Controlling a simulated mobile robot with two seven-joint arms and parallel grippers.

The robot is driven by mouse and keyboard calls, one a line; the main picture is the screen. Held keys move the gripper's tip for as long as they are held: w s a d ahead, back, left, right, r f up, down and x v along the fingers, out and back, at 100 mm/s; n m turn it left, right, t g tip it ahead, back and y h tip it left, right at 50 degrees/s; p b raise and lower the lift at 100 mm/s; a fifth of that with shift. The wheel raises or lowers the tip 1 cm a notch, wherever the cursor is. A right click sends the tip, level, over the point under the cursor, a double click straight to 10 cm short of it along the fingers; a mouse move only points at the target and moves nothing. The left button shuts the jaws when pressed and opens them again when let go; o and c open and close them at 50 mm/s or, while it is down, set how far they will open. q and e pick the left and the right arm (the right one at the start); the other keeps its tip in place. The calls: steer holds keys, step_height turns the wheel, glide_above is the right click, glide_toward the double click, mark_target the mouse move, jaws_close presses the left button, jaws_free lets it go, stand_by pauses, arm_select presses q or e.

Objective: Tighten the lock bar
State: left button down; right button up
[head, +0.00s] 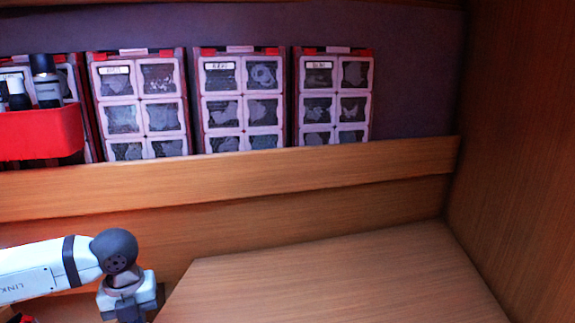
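I cannot make out a lock bar in the head view. My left arm comes in at the lower left and ends in a dark rounded joint with a grey wrist part below it, cut off by the bottom edge. The fingers of my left gripper are not visible. My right arm and gripper are out of view.
Several pink-framed drawer organizers (140,105) stand behind a wooden rail (300,172). A red bin (40,132) with bottles (46,82) is at the left. A bare wooden surface (340,280) lies at lower centre-right, beside a wooden side wall (525,150).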

arm_select(q)
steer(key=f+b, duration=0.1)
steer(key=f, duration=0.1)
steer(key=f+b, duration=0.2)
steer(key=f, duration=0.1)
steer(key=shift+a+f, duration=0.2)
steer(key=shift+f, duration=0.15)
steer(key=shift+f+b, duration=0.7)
steer(key=shift+b, duration=0.05)
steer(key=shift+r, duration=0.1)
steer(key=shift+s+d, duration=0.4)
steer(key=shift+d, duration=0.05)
stand_by(0.4)
